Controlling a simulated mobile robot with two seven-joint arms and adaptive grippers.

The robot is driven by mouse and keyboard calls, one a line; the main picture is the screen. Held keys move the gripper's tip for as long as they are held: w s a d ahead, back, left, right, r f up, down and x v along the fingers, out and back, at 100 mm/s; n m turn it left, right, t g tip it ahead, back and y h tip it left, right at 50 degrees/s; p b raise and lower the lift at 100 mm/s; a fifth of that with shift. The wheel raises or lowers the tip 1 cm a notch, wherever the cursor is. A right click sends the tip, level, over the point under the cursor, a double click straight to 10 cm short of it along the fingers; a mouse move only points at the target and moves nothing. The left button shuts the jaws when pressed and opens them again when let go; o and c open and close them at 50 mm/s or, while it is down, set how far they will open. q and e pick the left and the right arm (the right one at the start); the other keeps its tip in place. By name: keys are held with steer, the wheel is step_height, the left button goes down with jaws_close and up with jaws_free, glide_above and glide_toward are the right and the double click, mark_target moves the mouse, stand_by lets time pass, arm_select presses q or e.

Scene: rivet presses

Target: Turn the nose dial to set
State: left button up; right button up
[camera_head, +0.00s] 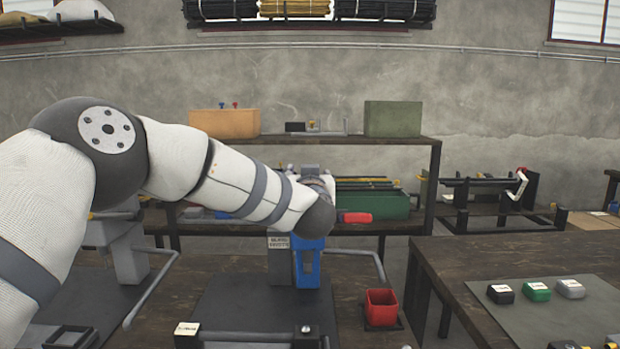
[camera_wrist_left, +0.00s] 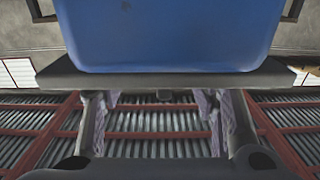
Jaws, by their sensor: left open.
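My left gripper is hidden behind that wrist in the head view. In the left wrist view my left gripper (camera_wrist_left: 165,112) shows its two fingers apart, with nothing seen between them. A large blue surface (camera_wrist_left: 165,35) with a grey ledge fills the top of that view, close to the fingertips. I cannot make out the nose dial.
A grey press (camera_head: 125,255) with a lever stands to the left. A red bin (camera_head: 381,307) sits right of the blue press. A table (camera_head: 560,250) at the right holds black, green and grey blocks on a mat. A shelf (camera_head: 380,142) stands behind.

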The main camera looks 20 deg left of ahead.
arm_select(q)
steer(key=v, duration=1.2)
